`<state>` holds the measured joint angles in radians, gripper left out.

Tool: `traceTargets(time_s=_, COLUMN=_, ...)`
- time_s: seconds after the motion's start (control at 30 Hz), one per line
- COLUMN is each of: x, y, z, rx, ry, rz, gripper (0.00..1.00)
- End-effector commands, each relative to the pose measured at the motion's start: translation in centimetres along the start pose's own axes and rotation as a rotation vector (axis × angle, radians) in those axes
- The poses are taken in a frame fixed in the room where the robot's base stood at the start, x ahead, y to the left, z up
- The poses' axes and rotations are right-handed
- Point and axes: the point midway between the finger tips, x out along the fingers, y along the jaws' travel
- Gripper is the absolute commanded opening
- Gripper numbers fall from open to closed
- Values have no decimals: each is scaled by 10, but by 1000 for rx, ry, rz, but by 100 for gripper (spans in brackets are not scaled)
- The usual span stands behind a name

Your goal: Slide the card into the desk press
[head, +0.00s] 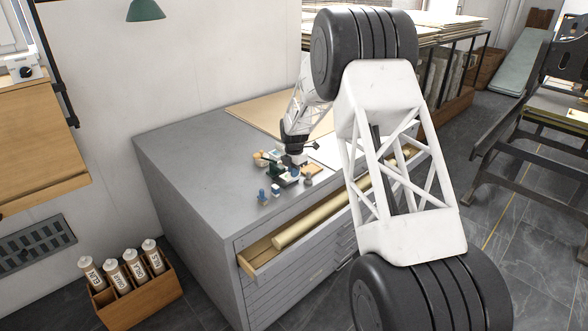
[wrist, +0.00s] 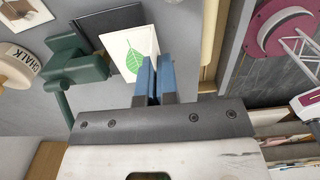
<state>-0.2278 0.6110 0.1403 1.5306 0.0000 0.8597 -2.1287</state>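A white card with a green leaf print (wrist: 131,57) shows just beyond my blue fingertips in the wrist view, overlapped by them at its lower right. My gripper (wrist: 155,78) has its two fingers close together with a narrow dark gap between them. I cannot tell whether the card's edge is between the fingers. A dark green device, seemingly the desk press (wrist: 76,68), stands left of the fingers, apart from them. In the head view my gripper (head: 292,160) is low over the grey cabinet top, among small items that partly hide each other. The card is too small to tell there.
The grey cabinet (head: 185,150) has a drawer (head: 262,262) pulled open, with a long tan roll (head: 320,220) in it. Blue small items (head: 262,196) stand near the front edge. A round piece marked CHALK (wrist: 15,68) lies left of the press. The cabinet's left side is bare.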

Motion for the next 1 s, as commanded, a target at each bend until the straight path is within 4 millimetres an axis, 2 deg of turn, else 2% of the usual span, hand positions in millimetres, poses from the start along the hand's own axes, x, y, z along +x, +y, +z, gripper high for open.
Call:
traceTargets(time_s=0.4, x=20, y=0, z=0, rx=0, ry=0, rz=0, gripper=0)
traceTargets(time_s=1.0, x=23, y=0, z=0, rx=0, ry=0, rz=0, gripper=0)
